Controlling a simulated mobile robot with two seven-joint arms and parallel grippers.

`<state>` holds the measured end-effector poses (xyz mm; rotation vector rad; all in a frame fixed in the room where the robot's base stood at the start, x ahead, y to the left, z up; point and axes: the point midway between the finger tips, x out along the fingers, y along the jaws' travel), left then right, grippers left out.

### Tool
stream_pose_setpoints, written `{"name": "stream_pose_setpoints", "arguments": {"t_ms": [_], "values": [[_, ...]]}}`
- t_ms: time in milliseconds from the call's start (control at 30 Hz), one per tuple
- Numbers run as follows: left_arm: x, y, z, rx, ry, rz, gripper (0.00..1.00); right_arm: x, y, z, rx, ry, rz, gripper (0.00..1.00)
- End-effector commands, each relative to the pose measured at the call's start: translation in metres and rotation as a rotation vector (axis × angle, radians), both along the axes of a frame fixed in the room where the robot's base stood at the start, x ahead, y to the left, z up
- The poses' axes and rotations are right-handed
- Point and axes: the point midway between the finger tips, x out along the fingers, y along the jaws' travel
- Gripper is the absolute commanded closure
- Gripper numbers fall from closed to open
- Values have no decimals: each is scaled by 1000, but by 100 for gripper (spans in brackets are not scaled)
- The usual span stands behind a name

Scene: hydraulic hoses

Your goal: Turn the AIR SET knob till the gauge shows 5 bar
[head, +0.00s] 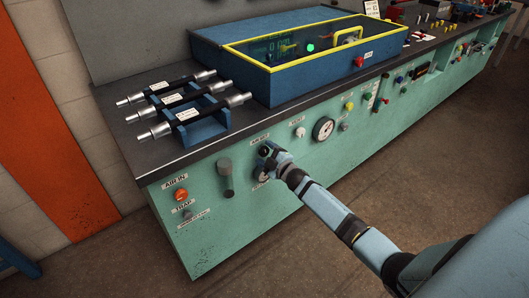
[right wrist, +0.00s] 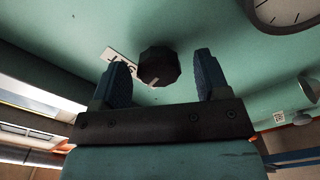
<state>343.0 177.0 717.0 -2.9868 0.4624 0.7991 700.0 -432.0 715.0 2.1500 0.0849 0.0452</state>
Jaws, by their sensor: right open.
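The AIR SET knob (right wrist: 158,66) is black and faceted, on the green panel. In the right wrist view it stands between the two blue fingers of my open right gripper (right wrist: 161,62), with gaps on both sides. A partly covered white label (right wrist: 122,60) is beside the knob. A gauge (right wrist: 284,12) is cut off at the top right corner, and its needle reading cannot be made out. In the head view my right gripper (head: 267,153) is at the panel under the AIR SET label (head: 260,137) and hides most of the knob. My left gripper is out of view.
A grey cylinder (head: 225,177) sticks out left of my gripper. A white knob (head: 300,132) and another gauge (head: 323,129) are to the right. Above, the bench top holds hoses on a blue rack (head: 203,129) and a yellow-edged blue case (head: 290,88). The floor in front is clear.

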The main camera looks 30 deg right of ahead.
Motion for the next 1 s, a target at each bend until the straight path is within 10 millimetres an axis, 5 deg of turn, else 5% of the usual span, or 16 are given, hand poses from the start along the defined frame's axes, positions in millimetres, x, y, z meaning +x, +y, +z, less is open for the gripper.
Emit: {"name": "stream_pose_setpoints", "arguments": {"t_ms": [500,1000], "values": [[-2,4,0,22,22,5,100,-108,-9,0,0,2,0,31],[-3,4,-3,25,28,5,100,-126,-10,1,0,1,-1,31]]}}
